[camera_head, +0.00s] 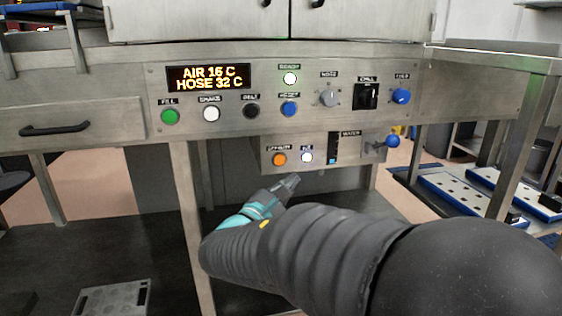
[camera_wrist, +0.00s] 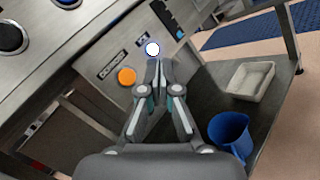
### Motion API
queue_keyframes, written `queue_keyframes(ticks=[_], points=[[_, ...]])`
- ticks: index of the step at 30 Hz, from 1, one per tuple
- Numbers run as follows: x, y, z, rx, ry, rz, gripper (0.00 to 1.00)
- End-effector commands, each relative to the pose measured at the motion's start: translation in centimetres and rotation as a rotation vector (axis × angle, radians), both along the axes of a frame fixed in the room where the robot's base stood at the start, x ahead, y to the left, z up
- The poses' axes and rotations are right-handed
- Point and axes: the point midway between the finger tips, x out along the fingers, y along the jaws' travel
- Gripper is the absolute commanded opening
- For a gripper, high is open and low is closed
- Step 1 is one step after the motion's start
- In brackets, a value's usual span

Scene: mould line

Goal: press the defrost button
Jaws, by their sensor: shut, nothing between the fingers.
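A lower panel (camera_head: 330,144) carries an orange button (camera_head: 279,159) and a lit white button (camera_head: 306,157) with a bluish rim. The wrist view shows the orange button (camera_wrist: 126,76) left of my fingertips and the white button (camera_wrist: 152,49) just beyond them. My gripper (camera_head: 293,181) is shut and empty, below and in front of these two buttons. Its closed fingertips (camera_wrist: 156,64) point toward the white one; contact cannot be told.
The upper panel has green (camera_head: 170,117), white (camera_head: 211,114), black (camera_head: 251,111) and blue (camera_head: 290,109) buttons, knobs and a display (camera_head: 208,77). A blue lever ball (camera_head: 393,141) sticks out at right. A blue jug (camera_wrist: 229,132) and pale tray (camera_wrist: 251,80) stand on the lower shelf.

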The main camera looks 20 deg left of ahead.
Motion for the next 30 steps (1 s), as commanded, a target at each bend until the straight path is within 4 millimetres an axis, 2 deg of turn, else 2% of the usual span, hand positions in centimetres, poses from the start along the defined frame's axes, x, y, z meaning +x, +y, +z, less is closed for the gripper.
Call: queue_keyframes(ticks=[8,21,30], points=[[1.0,0.6,0.1,0.0,0.002,-0.001,0.0],[5.5,3.3,0.1,0.001,0.002,-0.001,0.0],[7.3,4.4,0.0,0.001,0.001,-0.002,0.0]])
